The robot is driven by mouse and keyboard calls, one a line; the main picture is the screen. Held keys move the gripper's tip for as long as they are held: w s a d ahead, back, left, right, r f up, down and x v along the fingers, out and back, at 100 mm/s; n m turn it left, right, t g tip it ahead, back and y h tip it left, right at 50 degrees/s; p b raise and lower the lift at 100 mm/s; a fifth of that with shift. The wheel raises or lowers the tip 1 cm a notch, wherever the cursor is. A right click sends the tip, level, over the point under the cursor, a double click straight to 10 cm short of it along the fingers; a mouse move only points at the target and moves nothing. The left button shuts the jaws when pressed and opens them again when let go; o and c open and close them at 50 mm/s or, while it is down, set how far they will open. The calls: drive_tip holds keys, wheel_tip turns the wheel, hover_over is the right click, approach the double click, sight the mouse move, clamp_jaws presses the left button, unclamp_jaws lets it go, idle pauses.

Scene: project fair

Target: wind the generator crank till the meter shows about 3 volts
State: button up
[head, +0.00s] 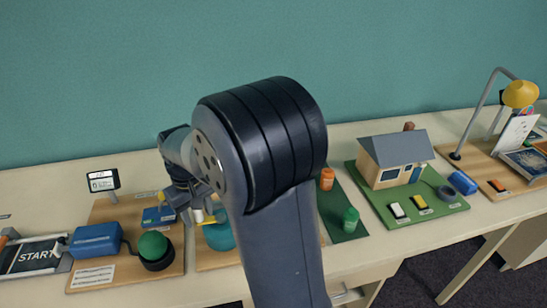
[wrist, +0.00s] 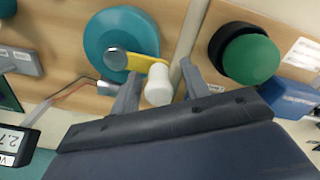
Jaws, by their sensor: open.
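The generator crank shows in the wrist view as a teal wheel (wrist: 118,35) with a yellow arm (wrist: 140,62) and a white knob (wrist: 158,85) at its end. My gripper (wrist: 160,82) is open, with one finger on each side of the knob; I cannot tell whether either touches it. In the head view the teal wheel (head: 219,236) is partly hidden by my arm, and my gripper (head: 195,203) is close to the knob.
A green push button (wrist: 250,58) stands close beside the crank; it is also in the head view (head: 153,245), with a blue box (head: 97,240) to its left. A model house (head: 393,158) and an orange bottle (head: 327,179) stand to the right of my arm.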

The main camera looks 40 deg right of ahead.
drive_tip(key=shift+r+p, duration=3.8)
drive_tip(key=shift+r, duration=0.75)
drive_tip(key=shift+f, duration=0.15)
wheel_tip(320, 180, down, 9)
drive_tip(key=b, duration=0.8)
drive_tip(key=shift+s, duration=0.4)
